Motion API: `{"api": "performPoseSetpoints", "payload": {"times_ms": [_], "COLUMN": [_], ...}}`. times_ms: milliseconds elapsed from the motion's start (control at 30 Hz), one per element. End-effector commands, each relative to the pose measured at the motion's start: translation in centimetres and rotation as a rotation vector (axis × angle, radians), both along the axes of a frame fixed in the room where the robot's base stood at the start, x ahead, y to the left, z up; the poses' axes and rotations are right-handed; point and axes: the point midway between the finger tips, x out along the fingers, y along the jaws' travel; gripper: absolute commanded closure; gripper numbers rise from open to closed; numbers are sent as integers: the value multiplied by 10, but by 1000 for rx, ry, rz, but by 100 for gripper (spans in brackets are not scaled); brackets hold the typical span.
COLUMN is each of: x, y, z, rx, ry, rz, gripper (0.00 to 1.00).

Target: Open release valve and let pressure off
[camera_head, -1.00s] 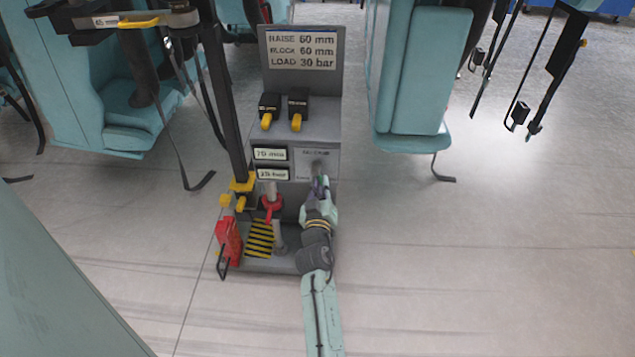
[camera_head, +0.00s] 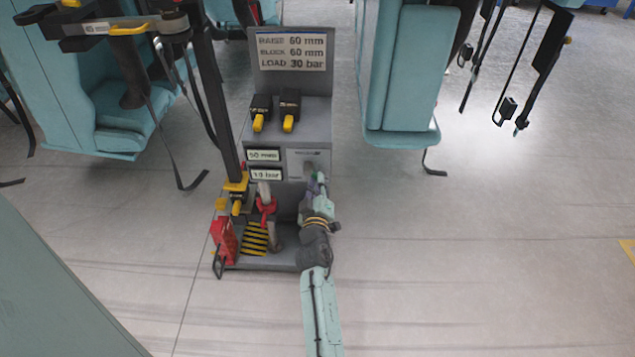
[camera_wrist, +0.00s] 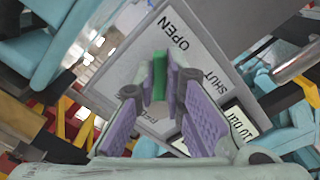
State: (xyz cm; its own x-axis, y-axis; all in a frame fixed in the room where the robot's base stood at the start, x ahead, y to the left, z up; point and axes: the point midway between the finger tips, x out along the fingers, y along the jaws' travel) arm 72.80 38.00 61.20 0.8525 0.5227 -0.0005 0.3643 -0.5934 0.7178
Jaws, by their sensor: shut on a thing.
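The release valve (camera_wrist: 160,76) is a small handle with a green face, on a grey plate marked OPEN and SHUT in the wrist view. The green handle lies along the OPEN lettering. My gripper (camera_wrist: 160,100) has its purple-padded fingers shut on the valve handle, one on each side. In the head view my gripper (camera_head: 314,182) is at the right front of the grey console (camera_head: 290,80), and it largely hides the valve. Two small displays beside the valve plate appear to read 50 mm (camera_head: 263,155) and 10 bar (camera_head: 266,174).
The console's sign (camera_head: 291,52) reads raise 60 mm, block 60 mm, load 30 bar. A red part (camera_head: 224,240) and a striped plate (camera_head: 254,240) are at lower left. Teal seats (camera_head: 410,75) flank the console; floor at right is clear.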

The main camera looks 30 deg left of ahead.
Motion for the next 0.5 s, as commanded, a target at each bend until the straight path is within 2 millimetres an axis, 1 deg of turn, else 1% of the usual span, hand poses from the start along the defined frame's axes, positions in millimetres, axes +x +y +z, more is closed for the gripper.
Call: {"api": "performPoseSetpoints", "payload": {"times_ms": [133, 167, 433, 500], "x": [0, 0, 0, 0], "y": [0, 0, 0, 0], "z": [1, 1, 1, 0], "rx": [-1, -1, 0, 0], "ry": [-3, -3, -2, -2], "rz": [1, 1, 0, 0], "gripper": [100, 89, 71, 69]}}
